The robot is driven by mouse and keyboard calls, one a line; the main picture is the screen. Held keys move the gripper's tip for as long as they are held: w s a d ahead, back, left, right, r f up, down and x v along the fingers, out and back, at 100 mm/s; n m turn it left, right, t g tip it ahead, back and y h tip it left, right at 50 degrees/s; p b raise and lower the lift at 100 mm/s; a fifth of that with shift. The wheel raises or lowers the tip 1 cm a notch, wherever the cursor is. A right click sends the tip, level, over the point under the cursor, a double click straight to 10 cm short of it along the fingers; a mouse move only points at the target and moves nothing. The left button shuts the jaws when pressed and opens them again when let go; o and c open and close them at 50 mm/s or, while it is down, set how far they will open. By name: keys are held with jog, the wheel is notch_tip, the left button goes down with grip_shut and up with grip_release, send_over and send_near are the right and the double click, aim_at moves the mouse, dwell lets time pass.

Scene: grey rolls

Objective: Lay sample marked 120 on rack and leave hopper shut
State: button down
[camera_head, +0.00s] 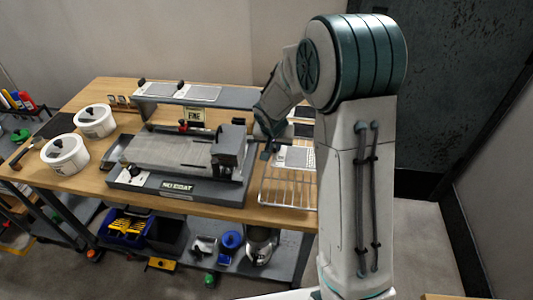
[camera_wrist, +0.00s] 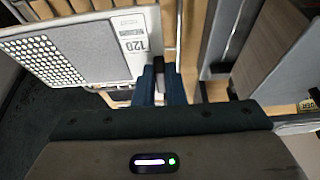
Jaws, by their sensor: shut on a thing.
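My gripper (camera_head: 267,150) is shut on the edge of a sample panel (camera_head: 295,157). The panel also shows in the wrist view (camera_wrist: 75,52), grey with a dotted patch and a pale margin printed 120. The blue fingers (camera_wrist: 160,85) meet it near that label. The wire rack (camera_head: 287,190) lies at the table's right front, below and beside the panel; I cannot tell if they touch. The coating machine (camera_head: 180,165) stands left of the gripper, with a plate reading NO COAT. A dark block (camera_head: 228,152) on its right end may be the hopper; its lid state is unclear.
Two white lidded tubs (camera_head: 66,155) stand at the table's left. A raised grey shelf (camera_head: 195,95) with panels and a FINE sign (camera_head: 195,115) runs along the back. My arm hides the table's right end. A lower shelf holds bins and tools.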

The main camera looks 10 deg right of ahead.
jog(key=shift+w+a+f, duration=0.25)
jog(key=shift+w+f, duration=0.05)
jog(key=shift+w, duration=0.1)
jog(key=shift+f, duration=2)
jog(key=shift+f, duration=0.1)
jog(key=c, duration=1.5)
grip_release()
